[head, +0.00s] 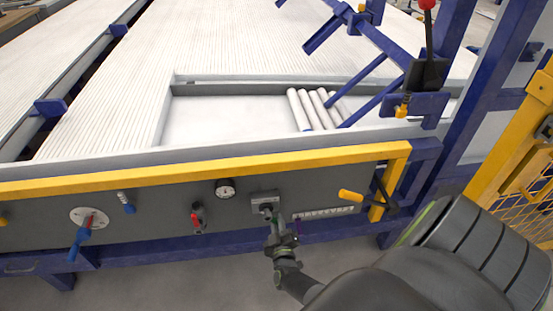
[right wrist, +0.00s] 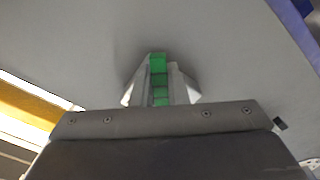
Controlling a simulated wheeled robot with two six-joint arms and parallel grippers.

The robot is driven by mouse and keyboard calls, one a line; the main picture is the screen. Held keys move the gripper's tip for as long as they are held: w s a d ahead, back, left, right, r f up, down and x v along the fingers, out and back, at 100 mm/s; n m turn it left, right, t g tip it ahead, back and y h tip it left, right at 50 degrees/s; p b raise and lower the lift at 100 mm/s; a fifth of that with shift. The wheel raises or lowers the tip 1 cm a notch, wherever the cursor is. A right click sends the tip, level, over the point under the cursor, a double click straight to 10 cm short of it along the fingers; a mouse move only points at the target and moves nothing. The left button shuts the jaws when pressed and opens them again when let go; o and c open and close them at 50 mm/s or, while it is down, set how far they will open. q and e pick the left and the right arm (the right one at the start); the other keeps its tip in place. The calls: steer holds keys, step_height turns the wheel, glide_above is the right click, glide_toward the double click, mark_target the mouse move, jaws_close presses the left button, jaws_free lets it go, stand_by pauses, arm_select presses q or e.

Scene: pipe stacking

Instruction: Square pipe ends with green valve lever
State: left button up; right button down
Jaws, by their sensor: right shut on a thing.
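The green valve lever (right wrist: 158,78) stands between my right gripper's fingers (right wrist: 160,90) in the right wrist view, with the gripper shut on it. In the head view my right gripper (head: 277,228) reaches up to the grey panel from below, at a small grey valve block (head: 264,198). The gripper hides most of the lever there. Several white pipes (head: 312,110) lie side by side, slanting, in the tray (head: 220,88) behind the panel. I cannot tell whether their ends are level. My left gripper is out of view.
A yellow rail (head: 200,170) runs above the panel. A gauge (head: 225,188), a red lever (head: 197,217), a blue-handled lever (head: 80,238) and a yellow handle (head: 351,195) sit along the panel. Blue frame posts (head: 488,100) and a yellow mesh guard (head: 520,185) stand at the right.

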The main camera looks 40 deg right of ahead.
steer(key=shift+d, duration=0.1)
stand_by(0.3)
steer(key=c, duration=1.4)
jaws_free()
steer(key=shift+c, duration=0.2)
steer(key=p+v, duration=0.1)
steer(key=v, duration=1.6)
steer(key=shift+s, duration=0.25)
